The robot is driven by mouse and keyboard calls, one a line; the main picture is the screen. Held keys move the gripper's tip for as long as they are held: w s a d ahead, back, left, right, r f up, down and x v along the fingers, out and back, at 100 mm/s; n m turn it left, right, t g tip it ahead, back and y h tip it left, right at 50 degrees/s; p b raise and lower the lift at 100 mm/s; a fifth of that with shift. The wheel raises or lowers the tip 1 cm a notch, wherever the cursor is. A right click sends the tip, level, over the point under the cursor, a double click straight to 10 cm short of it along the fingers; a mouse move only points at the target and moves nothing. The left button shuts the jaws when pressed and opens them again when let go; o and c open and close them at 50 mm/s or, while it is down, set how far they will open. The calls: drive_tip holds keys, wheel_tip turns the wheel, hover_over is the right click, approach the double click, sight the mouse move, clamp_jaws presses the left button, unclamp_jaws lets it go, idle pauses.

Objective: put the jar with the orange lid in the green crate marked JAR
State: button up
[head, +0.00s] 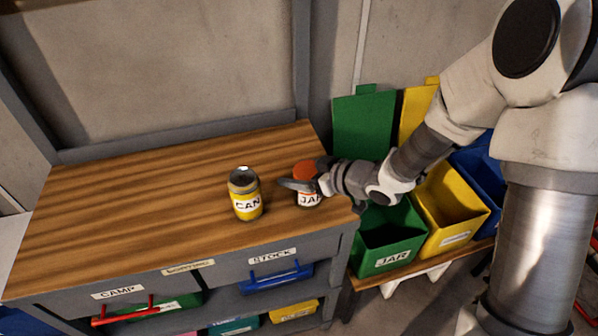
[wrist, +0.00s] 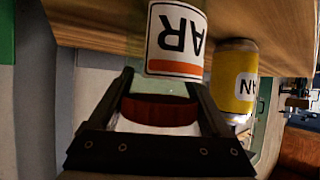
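The jar with the orange lid (head: 306,169) stands on the wooden worktop near its right end. My gripper (head: 300,187) reaches it from the right, with a finger across its front just under the lid. In the wrist view the jar appears upside down, its white label (wrist: 175,45) beyond the fingertips. The lid (wrist: 160,110) lies between the two spread fingers of my gripper (wrist: 162,82); I see no clear contact. The green crate marked JAR (head: 393,258) stands lower, right of the worktop, on a wooden bench. Its visible inside looks empty.
A yellow can (head: 246,205) stands left of the jar and also shows in the wrist view (wrist: 235,75). A yellow crate (head: 453,215) and a blue crate (head: 487,180) stand right of the green one. The worktop's left part (head: 120,210) is clear.

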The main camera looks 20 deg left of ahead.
drive_tip(key=shift+o, duration=1.3)
